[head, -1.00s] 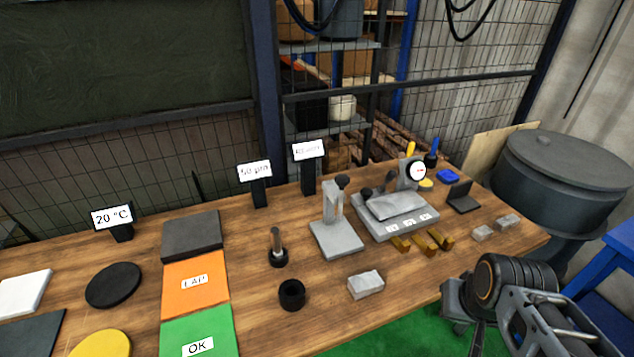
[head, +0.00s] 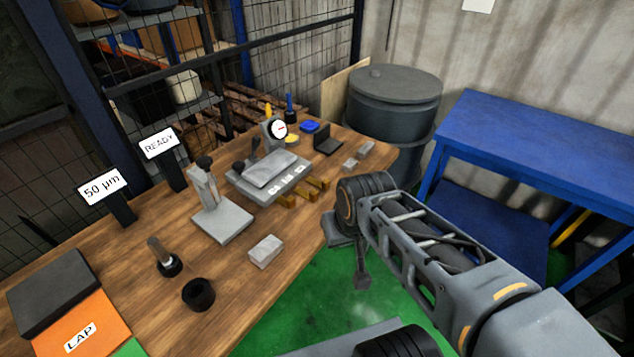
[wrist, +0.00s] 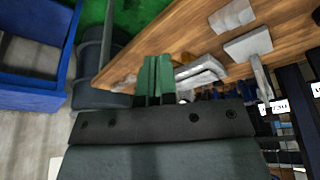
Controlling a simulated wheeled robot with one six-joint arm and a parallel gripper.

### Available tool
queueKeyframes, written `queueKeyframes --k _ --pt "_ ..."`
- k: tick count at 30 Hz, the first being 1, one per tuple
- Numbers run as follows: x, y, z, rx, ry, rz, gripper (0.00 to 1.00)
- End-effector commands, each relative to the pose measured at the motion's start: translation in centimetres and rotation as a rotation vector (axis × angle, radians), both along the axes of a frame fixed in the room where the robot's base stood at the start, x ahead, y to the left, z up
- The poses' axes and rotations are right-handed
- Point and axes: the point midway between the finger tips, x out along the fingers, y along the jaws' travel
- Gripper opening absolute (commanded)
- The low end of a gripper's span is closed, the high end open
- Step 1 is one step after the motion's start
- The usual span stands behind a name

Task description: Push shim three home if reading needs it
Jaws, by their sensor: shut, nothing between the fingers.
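The grey shim fixture (head: 240,186) stands on the bench, with a grey block (head: 270,168) on top and small white labels on its front. Several brass shims stick out of its front edge; the rightmost (head: 319,184) lies below the right label, whose number is too small to read surely. A dial gauge (head: 278,129) stands behind; its reading is not legible. A sign reads "50 µm" (head: 102,186), another "READY" (head: 159,144). My gripper's green fingers (wrist: 158,78) are together and empty in the wrist view, which also shows the fixture (wrist: 202,76) beyond them.
A grey stand (head: 222,222), loose block (head: 265,251), black ring (head: 198,294) and orange LAP pad (head: 75,335) are on the wooden bench. Two small grey blocks (head: 358,158) lie near its right end. A dark drum (head: 392,105) and blue table (head: 530,135) stand to the right.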

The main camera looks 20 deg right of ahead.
Motion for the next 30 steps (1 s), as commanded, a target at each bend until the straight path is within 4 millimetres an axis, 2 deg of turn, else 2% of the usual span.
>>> queueKeyframes --k 5,7,11,14,18,24,27,30 --pt "0.0 -0.3 -0.4 0.0 0.001 -0.01 0.0" --pt "0.0 -0.9 -1.6 0.0 0.017 -0.036 0.0" --pt "0.5 -3.2 -5.8 0.008 0.096 -0.131 0.0" --pt "2.0 -5.1 -9.1 0.077 0.153 -0.253 0.0" --pt "5.4 -7.8 -13.5 0.266 0.206 -0.451 0.0" --pt "11.6 -12.5 -18.0 0.598 0.172 -0.682 0.0" --pt "14.8 -15.1 -19.0 0.759 0.104 -0.753 0.0" --pt "17.6 -17.0 -18.6 0.885 0.021 -0.782 0.0"
